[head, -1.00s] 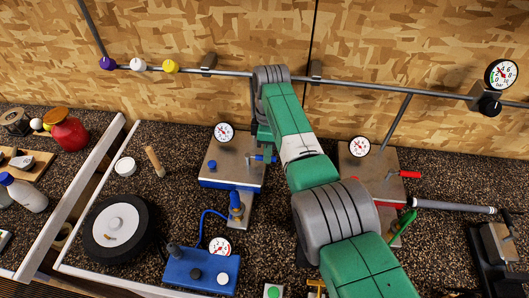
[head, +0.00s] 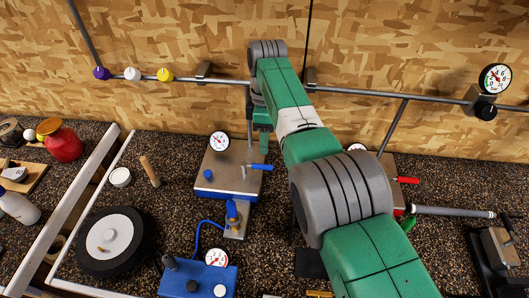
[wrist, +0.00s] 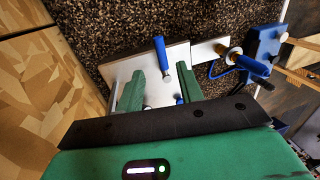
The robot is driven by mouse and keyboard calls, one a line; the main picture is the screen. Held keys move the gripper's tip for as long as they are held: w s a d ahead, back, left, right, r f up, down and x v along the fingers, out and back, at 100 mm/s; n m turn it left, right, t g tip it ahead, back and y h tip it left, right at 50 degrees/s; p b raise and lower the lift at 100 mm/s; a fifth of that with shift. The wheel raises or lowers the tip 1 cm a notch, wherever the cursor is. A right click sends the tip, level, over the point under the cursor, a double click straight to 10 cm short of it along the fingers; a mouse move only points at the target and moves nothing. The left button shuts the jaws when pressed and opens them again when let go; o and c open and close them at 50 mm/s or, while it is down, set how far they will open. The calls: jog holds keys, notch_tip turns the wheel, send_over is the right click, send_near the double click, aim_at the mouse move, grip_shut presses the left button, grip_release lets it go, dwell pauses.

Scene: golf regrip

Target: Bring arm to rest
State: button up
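My gripper (wrist: 160,92) shows two green fingers set wide apart in the wrist view, with nothing held between them. Beyond the fingers is a metal plate fixture (wrist: 180,62) with a blue lever (wrist: 160,52). In the head view my green and grey arm reaches up toward the back wall, and my gripper (head: 264,146) points down near the right rear of the blue-based plate fixture (head: 228,172). Its fingertips are partly hard to make out there. The fixture carries a dial gauge (head: 219,141) and a blue lever (head: 261,167).
A wall pipe (head: 360,91) with coloured knobs runs behind my arm. A red-levered fixture (head: 400,190) is partly hidden by my arm. A grey-handled shaft (head: 452,212) lies at right.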

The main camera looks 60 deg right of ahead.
jog(key=shift+r, duration=0.4)
dwell(0.3)
